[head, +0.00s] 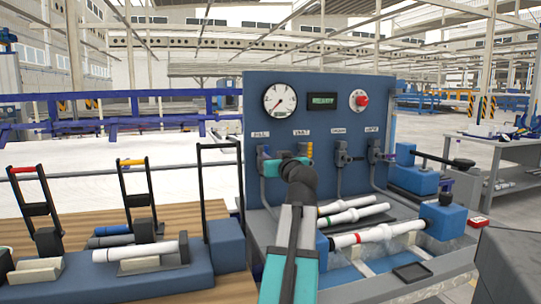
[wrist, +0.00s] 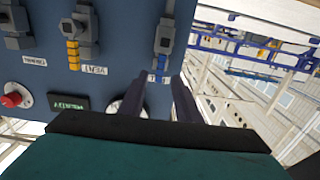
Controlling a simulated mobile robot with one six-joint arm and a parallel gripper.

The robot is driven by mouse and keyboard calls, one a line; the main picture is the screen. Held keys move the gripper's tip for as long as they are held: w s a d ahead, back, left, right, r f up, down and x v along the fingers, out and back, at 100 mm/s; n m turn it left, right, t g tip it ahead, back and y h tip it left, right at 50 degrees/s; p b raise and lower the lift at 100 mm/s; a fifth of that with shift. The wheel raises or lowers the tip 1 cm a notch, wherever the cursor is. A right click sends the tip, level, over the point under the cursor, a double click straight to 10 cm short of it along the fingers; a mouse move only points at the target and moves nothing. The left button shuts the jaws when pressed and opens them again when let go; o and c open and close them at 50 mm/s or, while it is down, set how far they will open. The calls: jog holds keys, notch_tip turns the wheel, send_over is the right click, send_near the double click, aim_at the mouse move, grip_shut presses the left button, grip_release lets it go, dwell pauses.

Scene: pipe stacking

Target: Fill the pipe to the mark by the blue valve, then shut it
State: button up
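The blue valve (head: 267,152) is on the panel under the leftmost label. In the wrist view the blue valve (wrist: 163,52) has its blue handle pointing down the picture, just beyond my fingertips. My gripper (wrist: 160,76) is open and empty, its two dark fingers apart on either side of the line to the handle. In the head view my gripper (head: 279,164) is in front of the panel by the blue valve and partly hides it. A white pipe with a red ring (head: 376,233) lies between blue end blocks. The gauge (head: 280,99) is on the panel; its mark is too small to tell.
A yellow valve (head: 309,151) is right of the blue one, with two more valves farther right. A green display (head: 323,101) and a red button (head: 358,99) are above. Another white pipe with rings (head: 352,215) lies behind. Clamps stand on the left bench.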

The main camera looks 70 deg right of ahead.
jog(key=shift+v, duration=1.25)
